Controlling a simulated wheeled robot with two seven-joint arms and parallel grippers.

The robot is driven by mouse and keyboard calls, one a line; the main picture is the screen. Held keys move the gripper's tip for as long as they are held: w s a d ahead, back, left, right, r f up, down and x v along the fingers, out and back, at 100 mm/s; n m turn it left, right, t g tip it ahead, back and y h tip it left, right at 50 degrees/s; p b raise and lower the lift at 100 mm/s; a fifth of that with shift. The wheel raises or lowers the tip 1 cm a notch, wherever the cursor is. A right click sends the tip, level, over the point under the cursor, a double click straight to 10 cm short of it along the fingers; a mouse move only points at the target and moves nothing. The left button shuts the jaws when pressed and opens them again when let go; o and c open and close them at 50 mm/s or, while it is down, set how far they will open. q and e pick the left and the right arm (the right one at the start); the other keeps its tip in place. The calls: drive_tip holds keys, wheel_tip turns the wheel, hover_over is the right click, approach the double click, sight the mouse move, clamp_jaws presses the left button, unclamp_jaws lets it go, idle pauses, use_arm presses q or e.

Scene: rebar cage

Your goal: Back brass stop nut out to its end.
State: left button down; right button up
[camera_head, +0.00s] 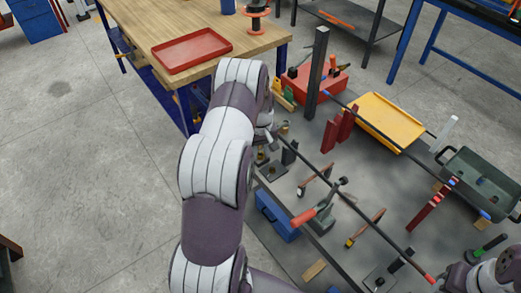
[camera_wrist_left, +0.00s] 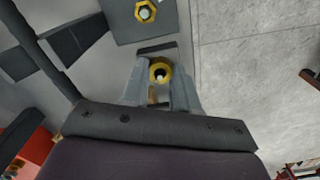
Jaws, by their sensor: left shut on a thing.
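My left gripper (camera_wrist_left: 160,82) shows in the left wrist view with its two grey fingers on either side of a brass hex nut (camera_wrist_left: 160,69).
A dark bar (camera_head: 385,234) runs diagonally over the grey work surface. A dark post (camera_head: 317,75), red toolbox (camera_head: 300,88), yellow tray (camera_head: 390,121), green bin (camera_head: 481,180) and blue box (camera_head: 277,214) stand around. A wooden table (camera_head: 130,25) carries a red tray (camera_head: 192,50).

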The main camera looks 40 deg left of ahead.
use_arm(q)
drive_tip(key=n, duration=0.6)
drive_tip(key=shift+w+a+r, duration=0.1)
drive_tip(key=n, duration=0.6)
drive_tip(key=shift+n, duration=0.3)
drive_tip(key=n, duration=1.2)
drive_tip(key=shift+n, duration=0.4)
drive_tip(key=c, duration=0.9)
unclamp_jaws()
drive_tip(key=shift+o, duration=0.2)
